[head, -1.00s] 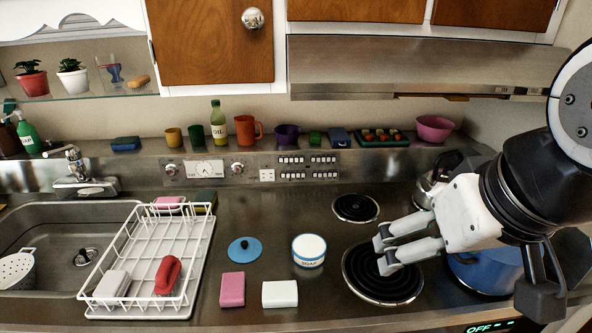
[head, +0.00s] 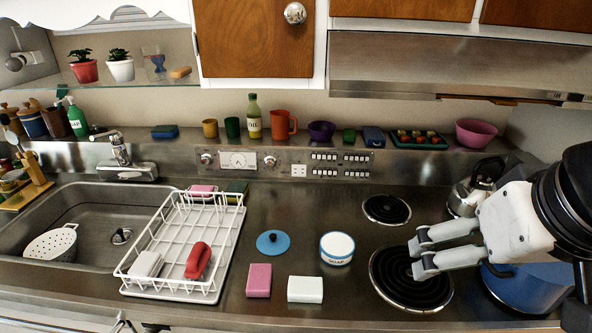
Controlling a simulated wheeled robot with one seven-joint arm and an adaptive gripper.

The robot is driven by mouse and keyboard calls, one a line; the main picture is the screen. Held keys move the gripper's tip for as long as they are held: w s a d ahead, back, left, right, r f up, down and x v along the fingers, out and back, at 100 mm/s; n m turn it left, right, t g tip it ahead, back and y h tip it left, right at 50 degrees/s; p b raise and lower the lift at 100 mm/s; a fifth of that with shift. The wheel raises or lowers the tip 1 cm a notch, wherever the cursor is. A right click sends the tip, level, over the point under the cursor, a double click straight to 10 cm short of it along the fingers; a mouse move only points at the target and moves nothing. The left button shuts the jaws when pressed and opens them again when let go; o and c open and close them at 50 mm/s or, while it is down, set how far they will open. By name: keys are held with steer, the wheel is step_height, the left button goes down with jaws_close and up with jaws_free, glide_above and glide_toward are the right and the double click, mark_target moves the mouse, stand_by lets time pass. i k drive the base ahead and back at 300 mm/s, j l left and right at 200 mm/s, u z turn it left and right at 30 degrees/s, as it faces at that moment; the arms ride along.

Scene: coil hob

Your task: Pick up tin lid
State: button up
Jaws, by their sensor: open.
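A round blue lid with a dark knob (head: 273,243) lies flat on the steel counter, between the white dish rack and the soap tin; it looks like the tin lid. The white tin (head: 337,249) with a blue rim and "SOAP" lettering stands just right of it, and its top looks white. My gripper (head: 416,258) is open and empty above the large front coil, well to the right of the lid and the tin.
A pink block (head: 259,280) and a white block (head: 305,289) lie in front of the lid. The white dish rack (head: 222,262) holds a red item (head: 198,260) and a pale block. Counter behind the lid is clear.

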mark_target(273, 242)
steer(key=i+j, duration=0.1)
steer(key=j, duration=0.25)
steer(key=i+j, duration=0.1)
steer(key=j, duration=0.3)
steer(key=i+j, duration=0.15)
steer(key=j, duration=0.2)
steer(key=i+j, duration=0.1)
steer(key=j, duration=0.3)
steer(key=l+z, duration=0.05)
